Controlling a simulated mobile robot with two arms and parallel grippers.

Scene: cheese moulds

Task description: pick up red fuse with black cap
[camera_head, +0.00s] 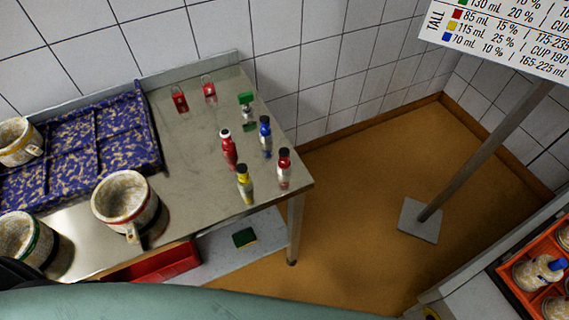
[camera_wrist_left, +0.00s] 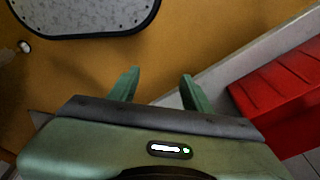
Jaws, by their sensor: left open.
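In the head view, a small red bottle-shaped fuse with a black cap (camera_head: 284,168) stands upright near the right edge of the steel table (camera_head: 185,135). A similar red fuse with a white cap (camera_head: 228,148) stands to its left. A yellow one with a dark cap (camera_head: 244,184) stands in front and to the left. My left gripper (camera_wrist_left: 161,75) shows in the left wrist view, open and empty over the ochre floor. No fuse is in that view, and the gripper is apart from them. My right gripper is not in view.
A blue fuse (camera_head: 265,137) and a green one (camera_head: 246,105) stand behind. A speckled blue tray (camera_head: 150,140) and several mugs (camera_head: 125,200) fill the table's left. A red box (camera_wrist_left: 280,95) is right of my left gripper.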

